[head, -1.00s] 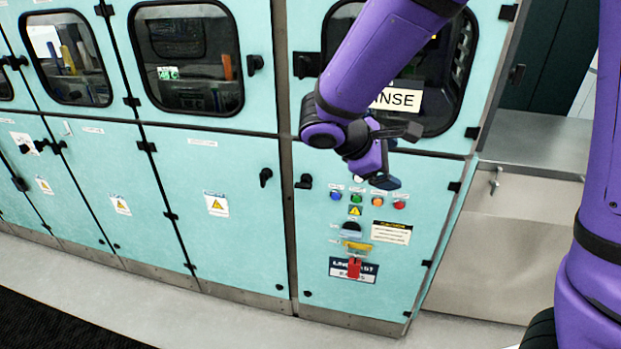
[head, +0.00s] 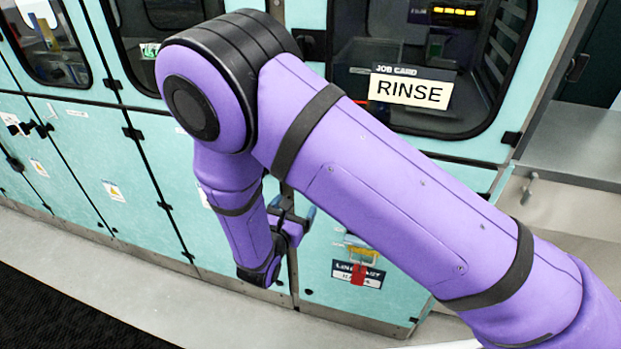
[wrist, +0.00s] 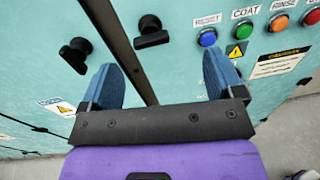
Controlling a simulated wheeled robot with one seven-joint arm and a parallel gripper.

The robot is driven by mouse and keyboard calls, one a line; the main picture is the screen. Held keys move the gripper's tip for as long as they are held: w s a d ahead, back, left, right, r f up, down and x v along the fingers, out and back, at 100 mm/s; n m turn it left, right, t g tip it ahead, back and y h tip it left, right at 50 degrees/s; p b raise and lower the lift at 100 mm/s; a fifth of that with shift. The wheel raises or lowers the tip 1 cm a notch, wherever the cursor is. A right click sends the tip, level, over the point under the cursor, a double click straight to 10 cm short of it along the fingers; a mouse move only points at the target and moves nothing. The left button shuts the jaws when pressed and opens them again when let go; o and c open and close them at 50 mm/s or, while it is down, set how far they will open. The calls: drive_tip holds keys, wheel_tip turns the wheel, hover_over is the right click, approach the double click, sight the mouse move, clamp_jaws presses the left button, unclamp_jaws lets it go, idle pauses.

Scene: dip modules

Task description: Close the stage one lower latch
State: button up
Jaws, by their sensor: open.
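Two black lower latches show in the wrist view, one on each side of a door seam. The left latch (wrist: 75,51) has its handle angled along the left teal door. The right latch (wrist: 151,33) has its handle lying roughly sideways on the button panel. No label saying which is stage one can be read. My gripper (wrist: 162,82) is open and empty, its blue fingertips spread below the latches in the picture and apart from them. In the head view, my gripper (head: 291,212) is near the lower doors, and my arm hides both latches.
Coloured buttons, including a blue one (wrist: 207,38), and a warning label (wrist: 279,62) lie right of my gripper. Floor is clear at front left.

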drive_tip(key=shift+n+t+y, duration=0.4)
drive_tip(key=shift+n+y, duration=0.3)
drive_tip(key=x, duration=0.3)
drive_tip(key=f+x, duration=0.1)
drive_tip(key=x, duration=0.3)
drive_tip(key=a+f+x, duration=0.1)
drive_tip(key=x, duration=0.2)
drive_tip(key=shift+w+d, duration=0.1)
drive_tip(key=shift+w, duration=0.4)
drive_tip(key=shift+f, duration=0.1)
drive_tip(key=c, duration=0.9)
